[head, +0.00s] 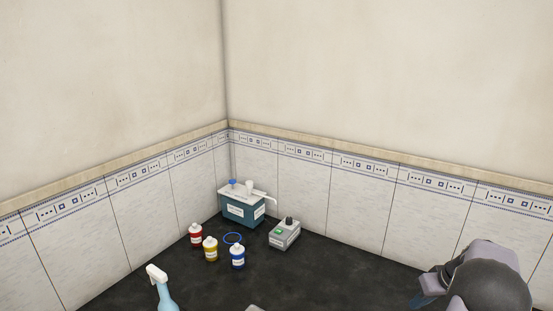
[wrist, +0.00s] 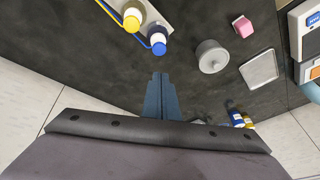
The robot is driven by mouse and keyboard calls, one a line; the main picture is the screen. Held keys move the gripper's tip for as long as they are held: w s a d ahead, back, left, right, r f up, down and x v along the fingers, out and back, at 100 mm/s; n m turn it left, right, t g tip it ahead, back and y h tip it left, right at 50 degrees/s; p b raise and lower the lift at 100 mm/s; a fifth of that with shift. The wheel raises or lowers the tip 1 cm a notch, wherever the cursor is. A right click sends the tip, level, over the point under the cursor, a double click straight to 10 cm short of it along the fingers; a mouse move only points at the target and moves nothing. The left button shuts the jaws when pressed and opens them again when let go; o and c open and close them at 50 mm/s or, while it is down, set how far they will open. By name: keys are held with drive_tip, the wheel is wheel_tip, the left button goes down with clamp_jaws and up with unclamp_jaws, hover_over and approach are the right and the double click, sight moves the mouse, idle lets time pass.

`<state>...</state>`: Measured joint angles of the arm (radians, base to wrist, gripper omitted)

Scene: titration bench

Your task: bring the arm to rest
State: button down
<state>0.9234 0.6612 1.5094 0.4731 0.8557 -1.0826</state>
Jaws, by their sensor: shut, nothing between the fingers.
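My gripper (wrist: 158,78) shows in the wrist view as two dark blue fingers, shut together with nothing between them. They point over the dark bench top (wrist: 100,70) and touch none of the objects seen there. In the head view only a rounded grey and lilac part of my arm shows at the lower right corner, with a bit of blue at its left side. The fingertips cannot be made out there.
In the head view, a teal box (head: 243,207), a grey device (head: 285,234), red (head: 196,236), yellow (head: 210,250) and blue (head: 237,257) bottles, a blue ring (head: 232,238) and a spray bottle (head: 161,289) stand near the wall corner. The wrist view shows a grey round piece (wrist: 211,57) and a pink block (wrist: 243,27).

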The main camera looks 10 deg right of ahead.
drive_tip(key=s+a+f+m+g+y, duration=0.1)
drive_tip(key=s+a+f+m+g, duration=0.1)
drive_tip(key=s+a+f+m, duration=0.4)
drive_tip(key=s+a+f+m+g, duration=0.2)
drive_tip(key=s+a+m, duration=0.1)
drive_tip(key=s+a, duration=0.3)
drive_tip(key=s+a+r+n+g+h, duration=0.1)
drive_tip(key=s+a+r+n, duration=0.2)
drive_tip(key=a, duration=0.6)
drive_tip(key=s+a+r+n+g, duration=0.1)
drive_tip(key=s+a+r+n, duration=0.15)
drive_tip(key=s+a, duration=0.4)
drive_tip(key=w+a+r+n+t+h, duration=0.1)
drive_tip(key=w+a+r+n, duration=0.2)
drive_tip(key=w+a+n, duration=0.2)
drive_tip(key=a, duration=0.3)
drive_tip(key=shift+a+t, duration=0.3)
drive_tip(key=shift+a, duration=0.1)
drive_tip(key=shift+w+f, duration=0.1)
drive_tip(key=shift+f, duration=0.05)
wheel_tip(320, 180, down, 67)
drive_tip(key=b, duration=6.7)
